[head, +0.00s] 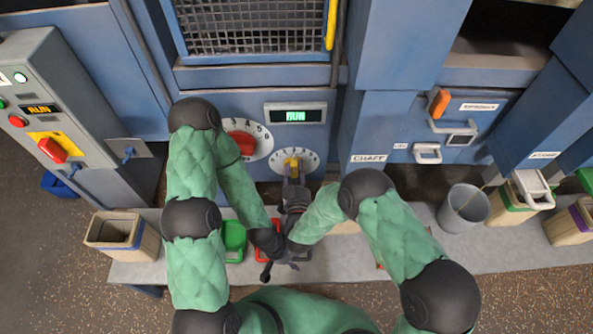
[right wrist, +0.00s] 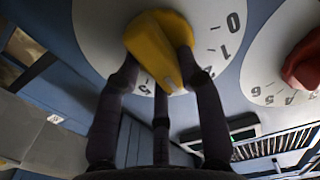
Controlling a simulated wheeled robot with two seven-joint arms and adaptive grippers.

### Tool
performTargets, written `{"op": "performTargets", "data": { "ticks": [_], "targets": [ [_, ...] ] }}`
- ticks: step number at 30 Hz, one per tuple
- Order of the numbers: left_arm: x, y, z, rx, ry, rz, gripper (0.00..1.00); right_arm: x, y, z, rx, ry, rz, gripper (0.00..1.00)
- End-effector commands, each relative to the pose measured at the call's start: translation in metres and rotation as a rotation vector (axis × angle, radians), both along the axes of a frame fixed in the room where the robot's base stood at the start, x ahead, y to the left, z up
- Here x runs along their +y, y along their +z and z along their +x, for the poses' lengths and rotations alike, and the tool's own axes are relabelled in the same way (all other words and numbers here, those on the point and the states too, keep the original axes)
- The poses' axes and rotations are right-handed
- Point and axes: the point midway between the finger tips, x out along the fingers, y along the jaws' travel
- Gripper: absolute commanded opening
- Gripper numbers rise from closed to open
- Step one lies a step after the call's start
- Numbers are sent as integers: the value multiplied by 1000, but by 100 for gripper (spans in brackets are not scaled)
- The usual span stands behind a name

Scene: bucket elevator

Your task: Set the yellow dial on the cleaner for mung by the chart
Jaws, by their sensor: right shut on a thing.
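The yellow dial (head: 291,161) sits on a white numbered plate on the blue cleaner, below the green RUN display. My right gripper (head: 293,176) reaches up to it and covers its lower part in the head view. In the right wrist view the gripper's fingers (right wrist: 160,66) are closed on both sides of the yellow dial (right wrist: 158,40). The figures 0 and 1 show to the right of the knob there; its exact setting I cannot tell. My left gripper (head: 268,268) is lower, over the bench and partly hidden by the arms; its jaws are unclear. I see no chart.
A red dial (head: 243,143) is left of the yellow one, close to my left arm. A control box (head: 45,110) with a red switch stands at far left. Green and red trays, bins and a grey bucket (head: 463,208) stand along the bench (head: 185,270).

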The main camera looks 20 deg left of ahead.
Motion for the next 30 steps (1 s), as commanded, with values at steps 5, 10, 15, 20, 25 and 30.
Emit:
{"op": "performTargets", "data": {
  "ticks": [5, 10, 15, 20, 25, 30],
  "targets": [
    [0, -10, 0, 0, 0, 0, 40, -1, -1, 2, 30, -1, 121, 5],
    [0, -20, 0, 0, 0, 0, 40, -3, -3, 2, 76, 0, 282, 5],
    [0, -25, 0, 0, 0, 0, 40, -4, -3, 2, 106, -1, 386, 5],
    [0, -26, 0, 0, 0, 0, 40, -4, -2, 3, 114, -1, 414, 5],
    [0, -25, 0, 0, 0, 0, 40, -4, -2, 3, 114, -1, 413, 5],
    [0, -25, 0, 0, 0, 0, 40, -4, -2, 3, 113, -1, 412, 62]
  ]
}}
